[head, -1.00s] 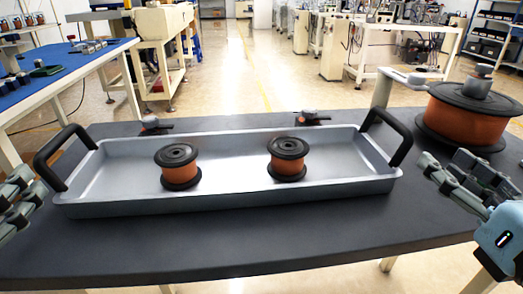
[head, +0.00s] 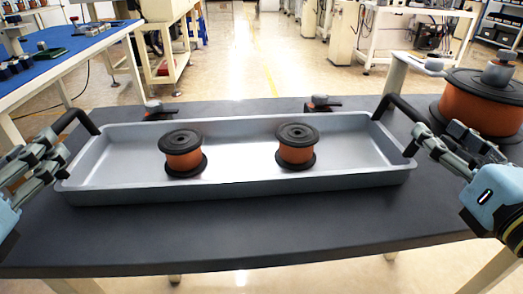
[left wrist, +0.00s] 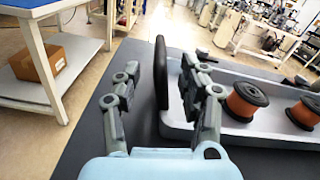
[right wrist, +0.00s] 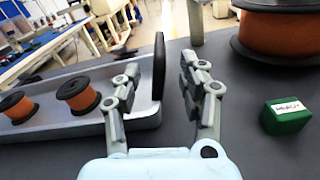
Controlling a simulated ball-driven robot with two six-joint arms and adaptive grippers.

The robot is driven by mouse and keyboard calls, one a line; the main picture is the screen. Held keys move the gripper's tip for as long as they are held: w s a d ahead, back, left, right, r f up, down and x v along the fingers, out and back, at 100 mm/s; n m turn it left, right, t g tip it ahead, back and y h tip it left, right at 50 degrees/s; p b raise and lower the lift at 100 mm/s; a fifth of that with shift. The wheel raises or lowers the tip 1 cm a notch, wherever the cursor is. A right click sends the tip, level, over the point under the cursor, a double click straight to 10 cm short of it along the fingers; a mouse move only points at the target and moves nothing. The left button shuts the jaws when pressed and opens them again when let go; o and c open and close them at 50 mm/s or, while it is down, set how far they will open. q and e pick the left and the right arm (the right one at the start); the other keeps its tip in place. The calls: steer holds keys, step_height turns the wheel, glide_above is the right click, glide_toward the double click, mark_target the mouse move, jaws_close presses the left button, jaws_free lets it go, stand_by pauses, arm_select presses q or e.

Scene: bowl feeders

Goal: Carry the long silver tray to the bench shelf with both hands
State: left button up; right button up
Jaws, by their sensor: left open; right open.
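The long silver tray (head: 240,186) lies flat on the dark table with a black handle standing at each end. Two copper-coloured spools with black flanges, a left one (head: 184,158) and a right one (head: 297,152), stand upright in it. My left gripper (head: 52,155) is open at the left handle (head: 75,118); in the left wrist view this handle (left wrist: 162,75) shows between the spread fingers. My right gripper (head: 428,143) is open at the right handle (head: 400,110); in the right wrist view this handle (right wrist: 159,65) shows between the fingers. I cannot tell whether any finger touches.
A large copper spool (head: 480,105) stands right of the tray, near my right arm. A green box (right wrist: 287,115) lies on the table there. Two small dark clamp-like items, one left (head: 157,110) and one right (head: 320,104), sit behind the tray. A blue-topped bench (head: 70,60) stands at left.

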mark_target(73, 114)
arm_select(q)
steer(key=w, duration=0.7)
steer(key=shift+w+a, duration=0.1)
steer(key=shift+w, duration=0.15)
arm_select(e)
steer(key=w, duration=0.7)
steer(key=shift+w+a, duration=0.15)
steer(key=shift+w, duration=0.1)
arm_select(q)
steer(key=shift+c, duration=0.3)
arm_select(e)
steer(key=shift+c, duration=0.3)
arm_select(q)
jaws_close()
arm_select(e)
jaws_close()
steer(key=shift+r, duration=0.1)
